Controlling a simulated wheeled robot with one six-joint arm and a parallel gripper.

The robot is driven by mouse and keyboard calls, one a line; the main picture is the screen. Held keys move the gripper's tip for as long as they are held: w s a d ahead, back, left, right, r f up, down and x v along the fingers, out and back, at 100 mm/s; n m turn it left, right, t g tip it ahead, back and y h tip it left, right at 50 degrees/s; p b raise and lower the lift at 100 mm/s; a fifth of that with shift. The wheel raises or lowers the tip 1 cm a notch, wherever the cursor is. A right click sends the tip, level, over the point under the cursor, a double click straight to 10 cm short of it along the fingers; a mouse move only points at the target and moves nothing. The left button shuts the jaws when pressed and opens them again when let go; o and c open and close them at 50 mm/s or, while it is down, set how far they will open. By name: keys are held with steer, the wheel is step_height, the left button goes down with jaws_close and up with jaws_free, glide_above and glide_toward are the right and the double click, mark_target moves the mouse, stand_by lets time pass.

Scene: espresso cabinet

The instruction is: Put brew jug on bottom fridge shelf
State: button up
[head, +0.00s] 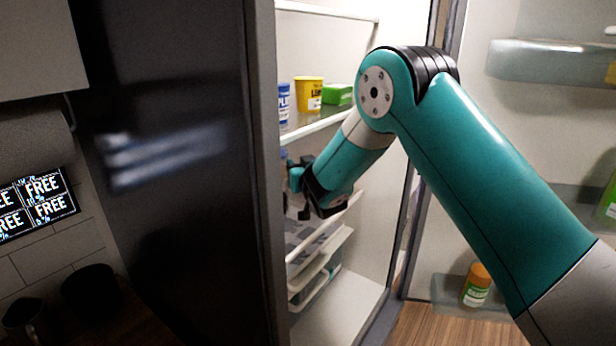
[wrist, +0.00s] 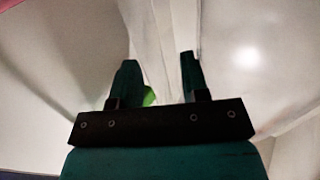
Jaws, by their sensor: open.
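My gripper (head: 294,182) is inside the open fridge, below the shelf that bears the groceries and close to the fridge's left side wall. In the wrist view my gripper (wrist: 157,62) has its two fingers apart, with no object clearly held between them. The brew jug cannot be made out for certain. Something pale shows just under my gripper in the head view, but my gripper and the fridge's edge hide too much to tell what it is. Pale shelf or drawer fronts (head: 322,243) lie below my gripper, above the fridge floor (head: 345,305).
A yellow tub (head: 309,94), a green box (head: 338,95) and a blue-and-white container (head: 284,104) stand on the shelf above my gripper. The fridge door stands open at right, with an orange-capped bottle (head: 477,285) in its low bin. The dark fridge side (head: 180,190) is at left.

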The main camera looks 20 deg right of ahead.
steer(key=s+a+n+g+y+b, duration=0.2)
steer(key=s+g, duration=0.7)
steer(key=s, duration=1.4)
steer(key=s+a+f+n+g+y+b, duration=0.1)
steer(key=s+a+n+g+b, duration=0.3)
steer(key=s, duration=2)
steer(key=a+n+g, duration=0.1)
steer(key=g, duration=0.4)
steer(key=shift+s+y+b, duration=0.25)
steer(key=shift+y+b, duration=0.05)
steer(key=shift+y, duration=0.1)
steer(key=shift+a, duration=0.15)
